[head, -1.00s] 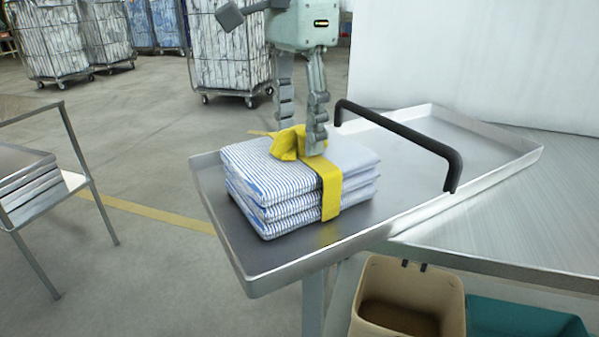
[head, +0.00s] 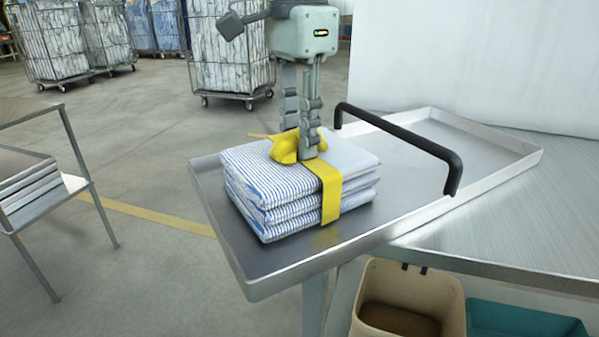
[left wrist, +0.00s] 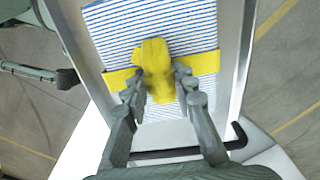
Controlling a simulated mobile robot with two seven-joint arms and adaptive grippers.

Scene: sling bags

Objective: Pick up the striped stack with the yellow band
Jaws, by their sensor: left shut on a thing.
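The striped stack (head: 265,185) is several folded blue-and-white cloths lying flat on a metal tray (head: 300,262). A yellow band (head: 331,190) runs around it, with a gathered yellow knot on top. My left gripper (head: 298,152) points down over the stack and is shut on the knot of the band. In the left wrist view the fingers (left wrist: 160,84) sit on both sides of the yellow knot, above the striped cloth (left wrist: 130,30). The stack still rests on the tray. My right gripper is not in view.
A black handle (head: 405,143) arches over the tray just right of the stack. A beige bin (head: 408,290) and a teal bin (head: 525,318) stand below. A metal rack (head: 60,190) is at the left, and wire carts (head: 228,55) stand behind.

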